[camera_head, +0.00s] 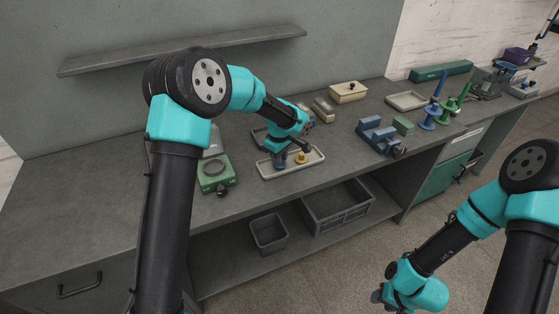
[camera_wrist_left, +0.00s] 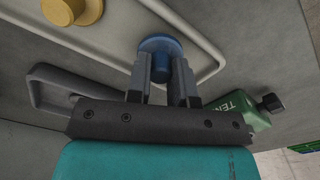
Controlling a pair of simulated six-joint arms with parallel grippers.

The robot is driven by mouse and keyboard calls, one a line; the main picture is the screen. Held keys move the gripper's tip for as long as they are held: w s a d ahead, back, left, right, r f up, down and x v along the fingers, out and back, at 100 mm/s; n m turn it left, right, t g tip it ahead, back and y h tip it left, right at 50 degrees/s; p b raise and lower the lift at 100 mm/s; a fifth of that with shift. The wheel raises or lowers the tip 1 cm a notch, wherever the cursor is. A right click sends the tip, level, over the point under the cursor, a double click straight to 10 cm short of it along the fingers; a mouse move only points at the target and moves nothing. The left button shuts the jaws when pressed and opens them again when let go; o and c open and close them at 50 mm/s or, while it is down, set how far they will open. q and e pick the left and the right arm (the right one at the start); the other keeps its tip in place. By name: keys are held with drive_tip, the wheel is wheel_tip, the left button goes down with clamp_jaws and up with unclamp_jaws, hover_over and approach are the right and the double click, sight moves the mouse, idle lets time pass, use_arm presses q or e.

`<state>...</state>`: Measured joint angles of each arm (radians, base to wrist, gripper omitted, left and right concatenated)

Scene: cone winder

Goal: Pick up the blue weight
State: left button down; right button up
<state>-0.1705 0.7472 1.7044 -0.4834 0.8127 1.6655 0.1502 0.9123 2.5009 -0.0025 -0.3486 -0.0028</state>
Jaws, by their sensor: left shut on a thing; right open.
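The blue weight (camera_wrist_left: 160,45) is between the two fingers of my left gripper (camera_wrist_left: 162,78) in the left wrist view. The fingers are shut on its narrower part, and its round blue end shows beyond them. In the head view my left gripper (camera_head: 283,160) is at the light shallow tray (camera_head: 267,173) on the bench; the weight there is mostly hidden by it. I cannot tell whether the weight touches the tray. A yellow weight (camera_head: 302,158) stands in the tray beside the gripper, also in the left wrist view (camera_wrist_left: 75,10). My right gripper (camera_head: 385,297) is open, low at the bottom right, away from the bench.
A green device (camera_head: 213,177) stands left of the tray. A blue vise-like block (camera_head: 378,134), a green block (camera_head: 403,126) and a cream box (camera_head: 348,92) are to the right. A crate (camera_head: 337,208) and a bin (camera_head: 268,233) sit below. The left bench top is clear.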

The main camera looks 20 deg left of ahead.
use_arm(q)
drive_tip(key=shift+r, duration=0.55)
drive_tip(key=shift+s+d+r, duration=0.1)
drive_tip(key=shift+s+r, duration=0.25)
drive_tip(key=shift+r, duration=0.3)
drive_tip(key=s+d+r, duration=0.1)
drive_tip(key=s+d, duration=0.3)
drive_tip(key=s, duration=1)
drive_tip(key=shift+s+d+r, duration=0.15)
drive_tip(key=shift+s, duration=0.2)
